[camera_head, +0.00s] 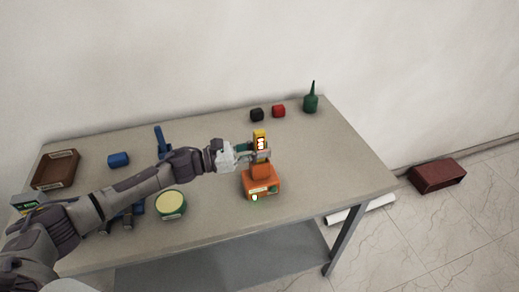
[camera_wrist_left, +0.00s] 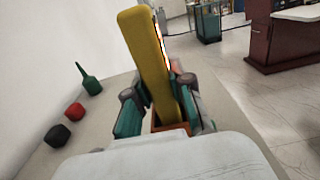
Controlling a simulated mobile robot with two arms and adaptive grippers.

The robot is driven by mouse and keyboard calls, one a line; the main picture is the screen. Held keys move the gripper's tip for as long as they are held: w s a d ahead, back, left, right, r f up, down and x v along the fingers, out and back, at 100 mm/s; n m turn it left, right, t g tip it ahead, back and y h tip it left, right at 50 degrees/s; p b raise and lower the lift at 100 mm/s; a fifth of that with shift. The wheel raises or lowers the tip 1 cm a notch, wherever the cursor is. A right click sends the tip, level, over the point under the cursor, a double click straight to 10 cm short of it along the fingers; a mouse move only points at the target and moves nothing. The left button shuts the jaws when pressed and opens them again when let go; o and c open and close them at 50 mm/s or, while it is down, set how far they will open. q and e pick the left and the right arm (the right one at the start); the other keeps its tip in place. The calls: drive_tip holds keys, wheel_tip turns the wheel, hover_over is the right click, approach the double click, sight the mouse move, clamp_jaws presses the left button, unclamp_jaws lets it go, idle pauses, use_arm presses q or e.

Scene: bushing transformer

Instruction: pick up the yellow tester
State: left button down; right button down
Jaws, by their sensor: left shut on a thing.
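The yellow tester (camera_head: 260,140) stands upright in the head view, its lower end at an orange base (camera_head: 262,184) on the table. A lit display shows on its face. My left gripper (camera_head: 258,154) is shut on the tester from the left side. In the left wrist view the tester (camera_wrist_left: 148,55) rises tilted between the two fingers of my left gripper (camera_wrist_left: 163,112). Part of the orange base (camera_wrist_left: 172,128) shows below it. I cannot tell whether the tester's lower end is still seated in the base. My right gripper is not in view.
On the grey table (camera_head: 325,165) are a black block (camera_head: 257,115), a red block (camera_head: 279,111) and a green bottle (camera_head: 311,101) at the back. A brown tray (camera_head: 56,169), blue block (camera_head: 118,160) and round green-rimmed item (camera_head: 171,205) are left. The table's right side is clear.

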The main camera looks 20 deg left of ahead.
sight(259, 131)
use_arm(q)
wheel_tip(259, 131, up, 8)
drive_tip(key=shift+f+b, duration=0.1)
drive_tip(key=shift+b, duration=0.75)
wheel_tip(259, 131, up, 4)
drive_tip(key=shift+f+p, duration=0.2)
drive_tip(key=shift+p, duration=0.3)
wheel_tip(259, 131, up, 7)
drive_tip(key=p, duration=0.5)
